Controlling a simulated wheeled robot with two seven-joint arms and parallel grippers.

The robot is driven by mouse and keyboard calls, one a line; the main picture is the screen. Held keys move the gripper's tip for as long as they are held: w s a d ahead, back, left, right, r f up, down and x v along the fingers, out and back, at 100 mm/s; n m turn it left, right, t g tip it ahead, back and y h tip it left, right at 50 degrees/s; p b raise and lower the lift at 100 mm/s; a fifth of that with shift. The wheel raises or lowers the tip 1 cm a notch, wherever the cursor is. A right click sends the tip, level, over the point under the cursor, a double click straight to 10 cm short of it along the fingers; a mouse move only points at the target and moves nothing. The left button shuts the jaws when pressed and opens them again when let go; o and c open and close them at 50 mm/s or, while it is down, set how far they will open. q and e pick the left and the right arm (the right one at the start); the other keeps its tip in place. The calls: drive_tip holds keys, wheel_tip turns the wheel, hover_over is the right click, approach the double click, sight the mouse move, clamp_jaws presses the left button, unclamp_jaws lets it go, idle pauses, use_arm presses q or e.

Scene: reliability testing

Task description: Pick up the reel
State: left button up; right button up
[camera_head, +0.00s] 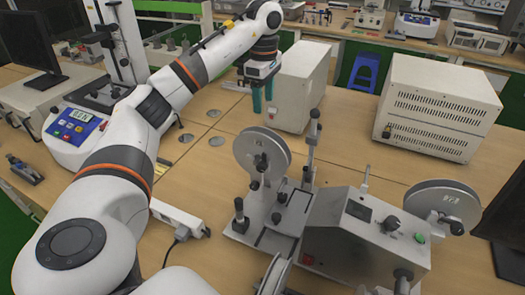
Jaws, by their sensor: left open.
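A grey disc-shaped reel (250,146) stands upright on the left side of a winding machine (365,240) on the wooden table. A second reel (448,196) sits at the machine's right end. Part of a third reel (273,276) shows at the bottom edge, cut off by the frame. My left gripper (263,99) has teal fingers pointing down. It is open and empty, and appears above and behind the left reel in the picture, apart from it. My right gripper is not in view.
A white box (300,85) stands close to my left gripper, and a larger vented box (437,106) stands to the right. A test stand with a display (75,128) is at left. A power strip (178,216) lies near my arm. Bare table (350,145) lies between the boxes and machine.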

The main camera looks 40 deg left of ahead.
sight(261, 139)
use_arm(q)
wheel_tip(261, 139, down, 2)
drive_tip(key=shift+w+f+b, duration=0.15)
drive_tip(key=shift+f+b, duration=0.05)
drive_tip(key=shift+b, duration=0.4)
wheel_tip(261, 139, down, 6)
drive_tip(key=shift+r, duration=0.15)
drive_tip(key=f, duration=0.1)
drive_tip(key=f+p, duration=0.1)
drive_tip(key=f, duration=0.3)
drive_tip(key=shift+s+a+f, duration=0.2)
drive_tip(key=shift+s+a, duration=0.05)
drive_tip(key=shift+s, duration=0.05)
drive_tip(key=shift+f, duration=0.3)
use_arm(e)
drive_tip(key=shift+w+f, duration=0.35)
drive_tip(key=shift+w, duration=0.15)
use_arm(q)
drive_tip(key=shift+c, duration=0.6)
drive_tip(key=shift+r, duration=0.1)
clamp_jaws()
